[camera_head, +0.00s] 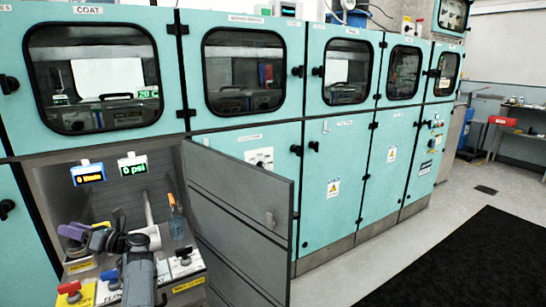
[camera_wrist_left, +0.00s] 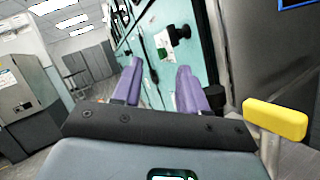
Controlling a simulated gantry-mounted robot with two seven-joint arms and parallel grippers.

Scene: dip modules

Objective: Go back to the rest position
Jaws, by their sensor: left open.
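My left gripper (camera_head: 76,238) has purple fingers and is at the lower left of the head view, in front of an open compartment (camera_head: 50,185) in the teal cabinet row. My left arm (camera_head: 140,270) comes up from the bottom edge there. In the left wrist view, the two purple fingers (camera_wrist_left: 160,85) stand apart with nothing between them. The fingers point toward the teal cabinet fronts (camera_wrist_left: 150,50). My right gripper is not in view.
A grey door (camera_head: 245,205) stands open right of the arm. Below the compartment are a red knob (camera_head: 68,287) and a black knob (camera_head: 183,252). A yellow handle (camera_wrist_left: 275,118) is close at right in the wrist view. The floor (camera_head: 440,195) at right is clear around a black mat (camera_head: 460,265).

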